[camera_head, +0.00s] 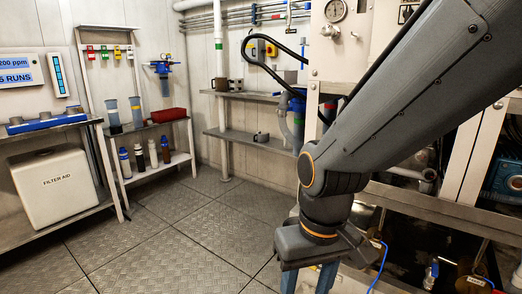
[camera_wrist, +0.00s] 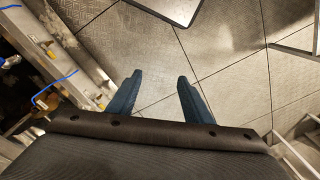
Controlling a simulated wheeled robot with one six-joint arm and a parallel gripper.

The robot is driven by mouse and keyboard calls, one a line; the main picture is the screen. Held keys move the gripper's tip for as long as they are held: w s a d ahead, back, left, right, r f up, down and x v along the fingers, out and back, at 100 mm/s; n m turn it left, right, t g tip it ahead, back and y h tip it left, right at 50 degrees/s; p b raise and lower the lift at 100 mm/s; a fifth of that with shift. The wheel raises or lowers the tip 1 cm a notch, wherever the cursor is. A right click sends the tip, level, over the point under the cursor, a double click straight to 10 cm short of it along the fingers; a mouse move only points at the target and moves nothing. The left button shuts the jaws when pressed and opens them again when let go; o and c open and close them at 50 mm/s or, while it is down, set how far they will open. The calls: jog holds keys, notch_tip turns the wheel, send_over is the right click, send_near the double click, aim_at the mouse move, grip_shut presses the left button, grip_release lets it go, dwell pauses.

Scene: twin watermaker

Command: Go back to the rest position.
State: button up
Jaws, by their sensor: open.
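My gripper (camera_head: 309,279) hangs from my grey arm at the lower middle of the head view, its blue fingers cut off by the bottom edge. In the wrist view my gripper (camera_wrist: 158,88) shows two blue fingers spread apart with bare floor between them. It is open and empty. It points down over the metal floor (camera_wrist: 225,50), close beside the machine frame (camera_wrist: 75,45). My arm covers part of the machine in the head view.
The machine frame (camera_head: 440,206) with pipes and blue cables stands at the right. Shelves (camera_head: 255,141) line the back wall. At the left are a bench with a white FILTER AID box (camera_head: 55,187) and a rack holding a red bin (camera_head: 168,115). The middle floor (camera_head: 190,240) is clear.

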jog(key=s+d+r+m+p, duration=0.2)
jog(key=d+r+m+p, duration=0.1)
jog(key=d+r+p, duration=0.8)
notch_tip(320, 180, up, 3)
jog(key=p, duration=0.6)
jog(key=shift+s+d+h, duration=0.2)
jog(key=shift+h, duration=0.2)
jog(key=shift+w+r, duration=0.1)
jog(key=shift+r, duration=0.05)
dwell(1.7)
